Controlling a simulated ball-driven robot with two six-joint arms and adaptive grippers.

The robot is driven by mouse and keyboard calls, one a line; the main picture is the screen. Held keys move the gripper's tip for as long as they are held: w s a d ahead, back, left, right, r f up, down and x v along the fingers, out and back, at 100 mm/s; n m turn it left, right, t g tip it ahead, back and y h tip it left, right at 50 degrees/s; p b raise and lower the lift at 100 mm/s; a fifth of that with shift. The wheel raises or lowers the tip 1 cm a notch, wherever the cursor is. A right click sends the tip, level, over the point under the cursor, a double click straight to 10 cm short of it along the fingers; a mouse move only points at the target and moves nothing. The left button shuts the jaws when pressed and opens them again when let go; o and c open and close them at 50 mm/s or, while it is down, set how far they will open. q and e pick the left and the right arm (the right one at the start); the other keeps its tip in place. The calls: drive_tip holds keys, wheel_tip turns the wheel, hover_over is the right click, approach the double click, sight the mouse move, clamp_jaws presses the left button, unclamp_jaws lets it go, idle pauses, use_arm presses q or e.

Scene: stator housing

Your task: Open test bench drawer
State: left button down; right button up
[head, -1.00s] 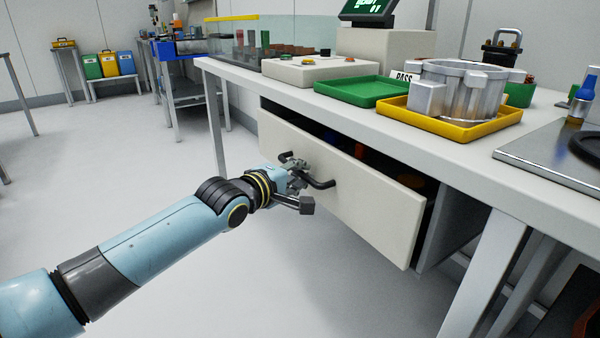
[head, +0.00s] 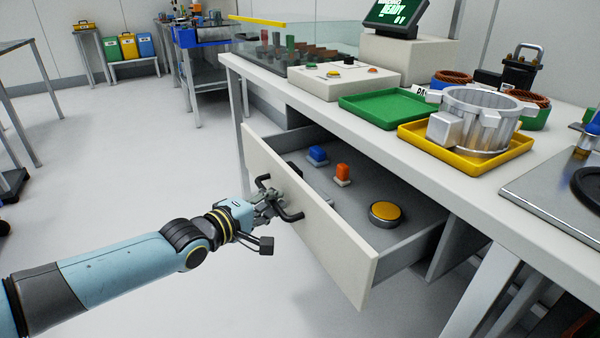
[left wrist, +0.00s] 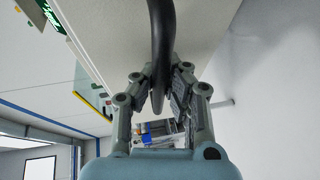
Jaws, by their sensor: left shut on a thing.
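The test bench drawer (head: 340,257) stands pulled well out from under the white bench top, and its inside shows in the head view. A black bar handle (head: 290,216) is on its cream front. My left gripper (head: 268,203) is shut on this handle. In the left wrist view the dark handle (left wrist: 160,45) runs down between the two fingers (left wrist: 163,98). My right gripper does not show.
On the bench top (head: 480,205) are a green tray (head: 385,112), a yellow tray (head: 462,163) bearing a metal stator housing (head: 478,118), and a button box (head: 343,90). A bench leg (head: 480,300) stands right of the drawer.

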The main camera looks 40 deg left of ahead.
use_arm(q)
drive_tip(key=s+a+p, duration=0.2)
drive_tip(key=s+a, duration=0.3)
drive_tip(key=s, duration=0.7)
drive_tip(key=shift+s, duration=0.25)
drive_tip(key=shift+a, duration=0.1)
drive_tip(key=c, duration=1.6)
unclamp_jaws()
drive_tip(key=s+r, duration=0.2)
drive_tip(key=s, duration=0.9)
drive_tip(key=shift+s+r, duration=0.15)
drive_tip(key=shift+s, duration=0.25)
